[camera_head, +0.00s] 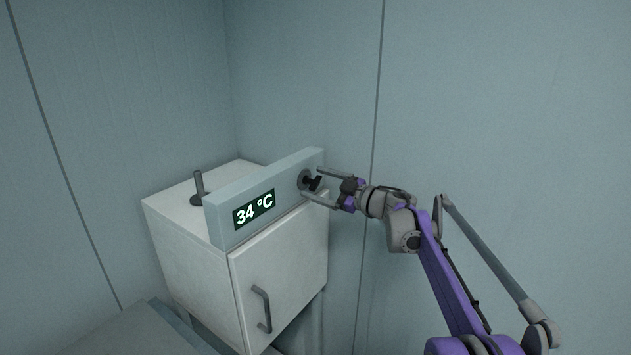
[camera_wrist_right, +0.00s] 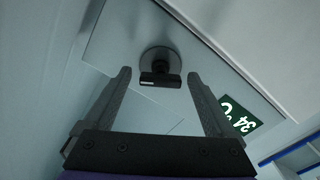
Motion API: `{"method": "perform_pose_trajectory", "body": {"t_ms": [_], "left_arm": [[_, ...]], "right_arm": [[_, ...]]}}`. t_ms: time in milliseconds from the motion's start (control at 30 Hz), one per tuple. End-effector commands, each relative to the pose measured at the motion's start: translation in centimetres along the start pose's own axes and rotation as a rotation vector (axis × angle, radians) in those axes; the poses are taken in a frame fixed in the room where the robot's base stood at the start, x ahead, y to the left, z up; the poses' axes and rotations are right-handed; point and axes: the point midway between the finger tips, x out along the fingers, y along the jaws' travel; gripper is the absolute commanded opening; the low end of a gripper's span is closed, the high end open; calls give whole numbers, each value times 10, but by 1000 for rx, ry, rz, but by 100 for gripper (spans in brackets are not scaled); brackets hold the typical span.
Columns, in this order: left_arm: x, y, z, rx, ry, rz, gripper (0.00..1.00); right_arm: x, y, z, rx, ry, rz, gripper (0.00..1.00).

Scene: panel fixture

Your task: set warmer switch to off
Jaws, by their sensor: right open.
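The warmer switch (camera_head: 311,183) is a dark knob with a bar handle on a round grey base, at the right end of the panel (camera_head: 225,217). A green display (camera_head: 254,210) on the panel reads 34 °C. My right gripper (camera_head: 311,183) is open in front of the switch, its fingers on either side of the knob. In the right wrist view the switch (camera_wrist_right: 160,75) lies between and just beyond the fingertips (camera_wrist_right: 160,80), with gaps on both sides. I see no clear contact. My left gripper is not in view.
The panel stands on a white cabinet (camera_head: 185,245) with a door handle (camera_head: 262,308). A short grey post (camera_head: 198,187) rises from the cabinet top behind the panel. Walls (camera_head: 300,70) close in behind and to the right. A grey surface (camera_head: 130,332) is at the lower left.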

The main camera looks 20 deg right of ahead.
Motion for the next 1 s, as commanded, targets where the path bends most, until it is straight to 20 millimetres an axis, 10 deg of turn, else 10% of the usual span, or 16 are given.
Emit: {"method": "perform_pose_trajectory", "body": {"t_ms": [400, 867, 1000], "left_arm": [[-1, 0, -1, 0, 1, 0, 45], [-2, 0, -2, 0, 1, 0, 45], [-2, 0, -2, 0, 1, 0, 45]], "right_arm": [[10, 0, 0, 0, 0, 0, 90], [9, 0, 0, 0, 0, 1, 7], [9, 0, 0, -3, 0, 1, 4]]}}
